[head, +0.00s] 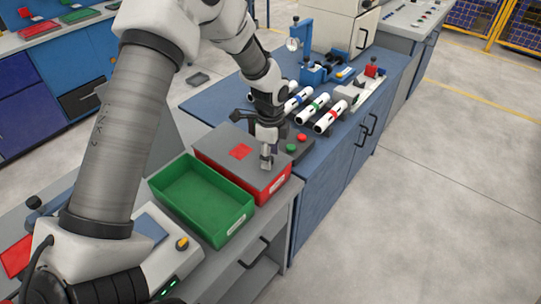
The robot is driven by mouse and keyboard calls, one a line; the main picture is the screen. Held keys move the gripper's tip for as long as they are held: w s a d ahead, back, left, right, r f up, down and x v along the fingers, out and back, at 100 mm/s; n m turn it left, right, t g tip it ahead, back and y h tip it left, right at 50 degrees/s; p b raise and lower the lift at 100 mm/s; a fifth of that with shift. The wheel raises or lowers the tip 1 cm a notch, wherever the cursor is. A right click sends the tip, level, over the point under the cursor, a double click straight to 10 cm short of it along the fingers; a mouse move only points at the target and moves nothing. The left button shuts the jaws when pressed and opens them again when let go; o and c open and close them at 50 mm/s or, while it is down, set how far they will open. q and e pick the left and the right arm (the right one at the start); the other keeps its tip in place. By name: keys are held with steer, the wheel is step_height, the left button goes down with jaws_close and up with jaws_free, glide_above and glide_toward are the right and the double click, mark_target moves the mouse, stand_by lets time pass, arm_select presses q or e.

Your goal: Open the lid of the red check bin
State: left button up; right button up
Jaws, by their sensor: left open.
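The red check bin (279,190) stands on the bench in the head view. Its grey lid (222,139) lies flat and closed on top, with a red square mark on it. My left gripper (266,163) points down at the lid's right front part, above or touching it; I cannot tell which. It is open, and I see nothing between its fingers. My left arm crosses the left half of the view. My right gripper is not in view.
An empty open green bin (205,197) stands left of the red bin. Several white pipes with coloured bands (329,117) lie on the blue bench behind. A small button box (297,145) with red and green buttons sits right of the lid. The floor at right is clear.

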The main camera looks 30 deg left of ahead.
arm_select(q)
step_height(320, 180, down, 2)
steer(key=shift+w+a+f, duration=0.1)
steer(key=shift+a+f, duration=0.05)
steer(key=shift+w+a+f, duration=0.1)
steer(key=shift+w+f, duration=0.1)
steer(key=shift+f, duration=0.05)
steer(key=shift+s+r, duration=0.1)
steer(key=shift+c, duration=0.7)
steer(key=shift+s, duration=0.1)
jaws_close()
steer(key=shift+r, duration=0.15)
